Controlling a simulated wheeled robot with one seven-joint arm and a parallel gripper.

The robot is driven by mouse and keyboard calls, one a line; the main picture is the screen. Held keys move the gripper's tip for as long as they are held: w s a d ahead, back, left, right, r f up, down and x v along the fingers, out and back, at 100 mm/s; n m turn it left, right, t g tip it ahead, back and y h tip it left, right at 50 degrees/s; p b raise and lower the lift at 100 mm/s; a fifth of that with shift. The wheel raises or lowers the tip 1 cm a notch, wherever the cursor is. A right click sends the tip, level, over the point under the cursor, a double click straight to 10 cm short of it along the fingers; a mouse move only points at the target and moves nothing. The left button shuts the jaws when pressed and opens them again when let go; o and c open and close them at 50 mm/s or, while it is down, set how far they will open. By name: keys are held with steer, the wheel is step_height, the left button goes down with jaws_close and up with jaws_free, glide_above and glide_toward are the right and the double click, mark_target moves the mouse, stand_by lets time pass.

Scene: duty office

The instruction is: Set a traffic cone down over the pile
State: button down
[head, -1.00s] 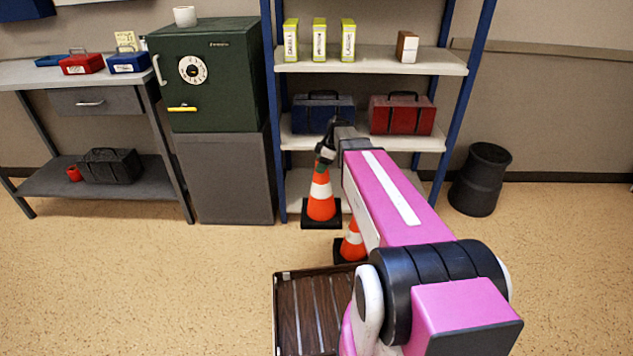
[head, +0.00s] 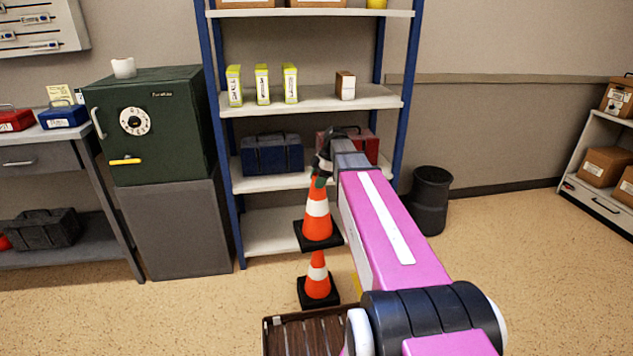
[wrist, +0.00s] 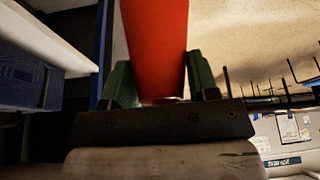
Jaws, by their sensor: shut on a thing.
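My gripper (head: 321,176) is shut on the top of an orange and white traffic cone (head: 317,225), which hangs upright with its black base down. In the head view, a second orange and white cone (head: 317,284) stands below it on a black base. The top of this lower cone is hidden behind or under the held cone's base, so I cannot tell the exact gap or depth. In the wrist view, the green fingers (wrist: 160,88) flank the held cone's orange body (wrist: 155,40).
A blue-posted shelf (head: 380,98) with boxes and toolboxes stands behind the cones. A green safe (head: 150,120) is to its left, a black bin (head: 430,200) to its right. A brown slatted surface (head: 312,337) lies in front of the lower cone. Floor is open at right.

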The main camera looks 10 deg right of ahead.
step_height(320, 180, down, 30)
steer(key=shift+f, duration=0.2)
stand_by(3.6)
steer(key=shift+c, duration=1.5)
jaws_free()
steer(key=v, duration=1)
steer(key=shift+d+r, duration=0.1)
steer(key=shift+r, duration=0.3)
